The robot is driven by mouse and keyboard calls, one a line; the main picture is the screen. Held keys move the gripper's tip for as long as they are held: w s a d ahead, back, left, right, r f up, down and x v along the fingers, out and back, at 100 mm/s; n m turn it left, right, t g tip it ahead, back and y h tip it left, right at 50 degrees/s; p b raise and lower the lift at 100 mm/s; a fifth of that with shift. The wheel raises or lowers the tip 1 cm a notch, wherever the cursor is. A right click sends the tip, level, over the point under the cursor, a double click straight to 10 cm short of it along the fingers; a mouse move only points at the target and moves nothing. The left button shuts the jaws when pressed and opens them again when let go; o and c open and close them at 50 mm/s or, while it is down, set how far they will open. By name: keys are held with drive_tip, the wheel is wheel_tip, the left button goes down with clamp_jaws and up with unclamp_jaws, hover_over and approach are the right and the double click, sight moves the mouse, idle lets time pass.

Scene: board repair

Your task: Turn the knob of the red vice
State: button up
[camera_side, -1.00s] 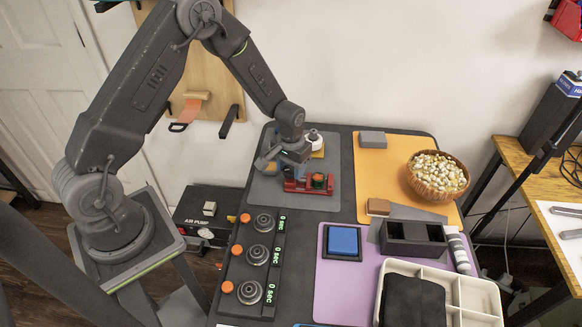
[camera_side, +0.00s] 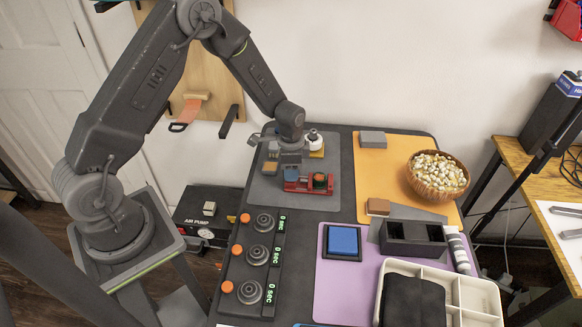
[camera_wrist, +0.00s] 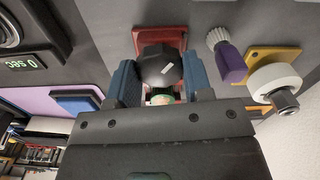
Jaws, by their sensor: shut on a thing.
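The red vice (camera_side: 300,187) stands on the grey mat and holds a small part with green and orange on it (camera_side: 320,180). In the wrist view the red vice (camera_wrist: 162,38) shows behind its dark knob (camera_wrist: 158,66), which has a white mark. My gripper (camera_wrist: 161,76) has its blue fingers on either side of the knob and is shut on it. In the side view my gripper (camera_side: 290,172) points down at the left end of the vice, and the knob is hidden there.
A white round tool on a yellow base (camera_wrist: 276,82) and a purple-handled brush (camera_wrist: 229,62) stand close by. An orange mat (camera_side: 385,160) with a wooden bowl (camera_side: 437,187) lies to the right. Dials with orange buttons (camera_side: 262,223) line the table's left front.

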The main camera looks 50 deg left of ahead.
drive_tip(key=m, duration=0.4)
drive_tip(key=shift+m, duration=0.3)
drive_tip(key=m, duration=0.4)
drive_tip(key=shift+m, duration=0.4)
drive_tip(key=o, duration=0.9)
wheel_tip(320, 180, up, 14)
drive_tip(key=shift+f, duration=0.1)
idle(0.3)
